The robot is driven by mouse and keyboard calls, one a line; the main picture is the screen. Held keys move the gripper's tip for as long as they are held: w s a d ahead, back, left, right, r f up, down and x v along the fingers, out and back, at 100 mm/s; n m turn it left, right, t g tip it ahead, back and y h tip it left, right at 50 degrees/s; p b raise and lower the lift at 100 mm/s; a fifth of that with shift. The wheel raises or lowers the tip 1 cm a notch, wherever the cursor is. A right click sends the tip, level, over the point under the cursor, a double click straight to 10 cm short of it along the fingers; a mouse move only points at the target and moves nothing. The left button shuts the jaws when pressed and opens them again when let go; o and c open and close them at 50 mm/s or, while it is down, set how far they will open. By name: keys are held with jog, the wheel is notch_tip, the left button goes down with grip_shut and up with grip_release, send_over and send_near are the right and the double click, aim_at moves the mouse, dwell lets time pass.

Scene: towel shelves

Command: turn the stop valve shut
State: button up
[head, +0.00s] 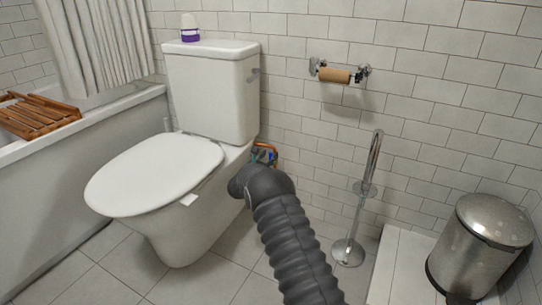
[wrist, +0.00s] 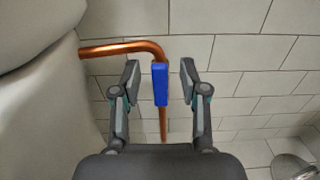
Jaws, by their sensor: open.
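The stop valve's blue handle (wrist: 160,84) shows in the wrist view, at the bend of a copper pipe (wrist: 120,48). The handle lies along the pipe's downward run. My gripper (wrist: 160,76) is open, with one finger on each side of the handle and a visible gap on both sides. In the head view the copper pipe (head: 266,147) shows beside the toilet, near the wall. My arm and gripper reach down there and cover most of the valve. The valve body is hidden behind the handle.
The white toilet (head: 205,100) stands close on the left. The tiled wall (head: 420,80) is behind. A brush stand (head: 348,252) and a metal bin (head: 480,245) stand to the right. A paper roll holder (head: 340,75) is on the wall above.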

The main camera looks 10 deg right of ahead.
jog(key=shift+x, duration=1.25)
grip_shut()
jog(key=s+d+f+m, duration=0.1)
jog(key=d+f+m, duration=0.1)
jog(key=m, duration=0.7)
jog(key=s+d+f+m, duration=0.1)
jog(key=f+m, duration=0.1)
jog(key=m, duration=0.7)
jog(key=shift+s+d+f, duration=0.35)
jog(key=shift+s, duration=0.05)
